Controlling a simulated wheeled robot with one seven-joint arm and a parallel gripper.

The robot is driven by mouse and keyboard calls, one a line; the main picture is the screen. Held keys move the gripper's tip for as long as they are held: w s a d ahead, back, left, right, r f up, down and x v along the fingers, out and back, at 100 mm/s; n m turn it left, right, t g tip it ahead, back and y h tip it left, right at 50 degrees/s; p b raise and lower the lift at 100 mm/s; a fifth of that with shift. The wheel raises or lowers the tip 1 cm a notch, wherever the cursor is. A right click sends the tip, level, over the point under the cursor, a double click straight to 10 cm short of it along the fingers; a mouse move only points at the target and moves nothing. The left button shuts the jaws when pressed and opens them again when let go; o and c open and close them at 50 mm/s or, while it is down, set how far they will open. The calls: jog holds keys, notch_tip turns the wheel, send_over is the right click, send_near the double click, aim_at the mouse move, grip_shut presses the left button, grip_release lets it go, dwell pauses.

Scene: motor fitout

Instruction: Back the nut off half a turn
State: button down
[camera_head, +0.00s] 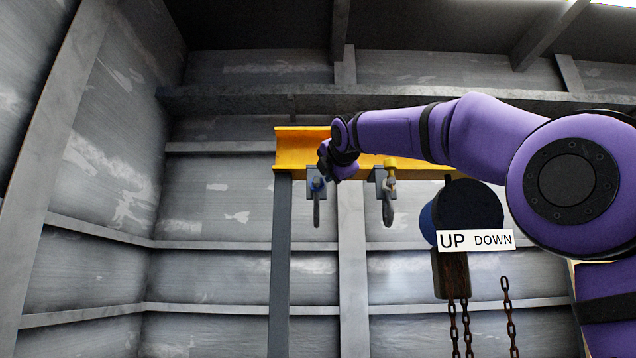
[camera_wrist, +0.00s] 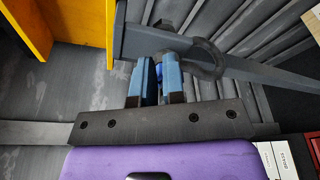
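A grey clamp (camera_head: 311,180) with a hanging hook hangs at the left end of the yellow beam (camera_head: 297,150). A small bright blue piece, which looks like its nut (camera_head: 317,183), shows at its front, partly hidden by my gripper (camera_head: 326,172). A second clamp (camera_head: 378,178) to the right has a yellow nut (camera_head: 390,174).
A dark chain hoist (camera_head: 466,212) with an UP/DOWN sign (camera_head: 475,240) and rusty chains hangs to the right, below my arm. A dark post (camera_head: 280,260) stands under the beam's left end. Open space lies left of the beam.

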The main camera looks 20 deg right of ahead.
jog(key=shift+w+a+r, duration=0.3)
jog(key=shift+w+a, duration=0.05)
jog(key=shift+a, duration=0.05)
jog(key=shift+w+a+f, duration=0.1)
jog(key=shift+a, duration=0.05)
dwell(0.5)
jog(key=shift+r, duration=0.35)
jog(key=s+a, duration=0.1)
jog(key=s, duration=0.5)
jog(key=shift+a, duration=0.15)
jog(key=shift+w+r, duration=0.1)
